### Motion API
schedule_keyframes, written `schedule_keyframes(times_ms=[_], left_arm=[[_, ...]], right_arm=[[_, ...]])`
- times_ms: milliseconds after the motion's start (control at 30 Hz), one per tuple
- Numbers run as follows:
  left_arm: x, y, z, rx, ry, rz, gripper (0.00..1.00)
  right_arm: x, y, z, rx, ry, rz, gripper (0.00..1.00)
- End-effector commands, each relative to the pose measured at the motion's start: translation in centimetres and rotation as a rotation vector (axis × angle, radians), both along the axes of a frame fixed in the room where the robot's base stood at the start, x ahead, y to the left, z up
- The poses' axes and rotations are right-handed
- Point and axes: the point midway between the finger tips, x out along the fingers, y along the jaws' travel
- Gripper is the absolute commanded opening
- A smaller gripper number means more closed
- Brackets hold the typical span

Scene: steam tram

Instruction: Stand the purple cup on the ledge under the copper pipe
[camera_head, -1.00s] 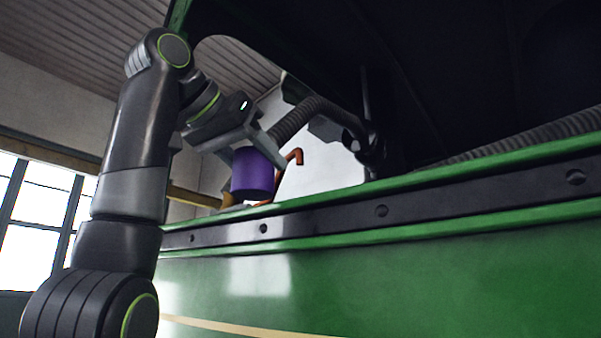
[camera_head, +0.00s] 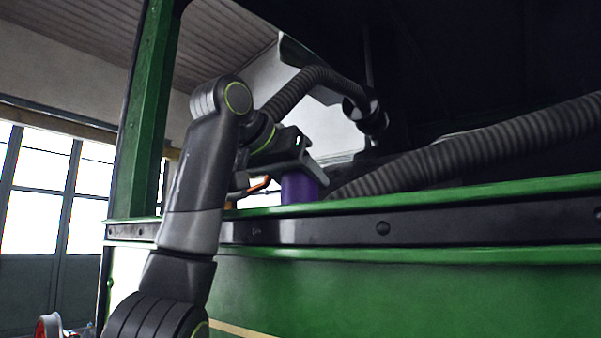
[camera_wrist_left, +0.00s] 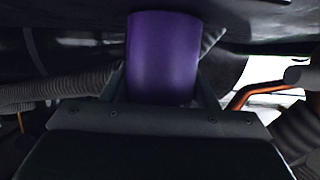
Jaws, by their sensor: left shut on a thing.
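The purple cup (camera_head: 299,187) is in my left gripper (camera_head: 308,172), just above or behind the green upper edge of the tram's side wall in the head view. The left gripper is shut on it. In the left wrist view the purple cup (camera_wrist_left: 163,57) fills the space between the fingers. A thin copper-orange pipe (camera_head: 258,185) shows just left of the gripper, partly hidden by it. The copper pipe also shows in the left wrist view (camera_wrist_left: 258,91), to the right of the cup. I cannot make out the ledge. My right gripper is out of view.
The green tram side wall (camera_head: 420,290) with a dark riveted band (camera_head: 340,230) runs across the front. A thick ribbed hose (camera_head: 480,145) lies along the wall's top at right. A green post (camera_head: 146,110) stands left of the arm.

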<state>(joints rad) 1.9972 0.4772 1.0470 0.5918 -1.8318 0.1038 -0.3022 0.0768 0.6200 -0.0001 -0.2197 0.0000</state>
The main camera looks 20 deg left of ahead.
Motion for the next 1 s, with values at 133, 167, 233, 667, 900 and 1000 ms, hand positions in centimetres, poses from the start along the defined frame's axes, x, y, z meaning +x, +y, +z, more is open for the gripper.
schedule_keyframes(times_ms=[133, 167, 233, 667, 900, 1000], left_arm=[[-0.08, 0.03, 0.01, -0.001, -0.002, 0.000, 0.30], [-0.08, 0.03, 0.01, -0.001, -0.002, 0.000, 0.30], [-0.08, 0.03, 0.01, -0.001, -0.002, 0.000, 0.30], [-0.08, 0.02, -0.31, 0.000, -0.001, 0.000, 0.75], [-0.08, 0.01, -0.01, 0.001, -0.001, 0.000, 0.75], [-0.72, 0.25, 0.10, 0.000, -0.003, 0.001, 0.75]], right_arm=[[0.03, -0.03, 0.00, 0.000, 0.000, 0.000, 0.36], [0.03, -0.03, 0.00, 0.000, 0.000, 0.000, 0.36], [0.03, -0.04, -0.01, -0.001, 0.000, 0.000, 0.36], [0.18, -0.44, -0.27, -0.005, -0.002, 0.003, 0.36], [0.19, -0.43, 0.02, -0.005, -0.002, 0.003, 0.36], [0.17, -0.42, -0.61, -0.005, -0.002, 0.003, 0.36]])
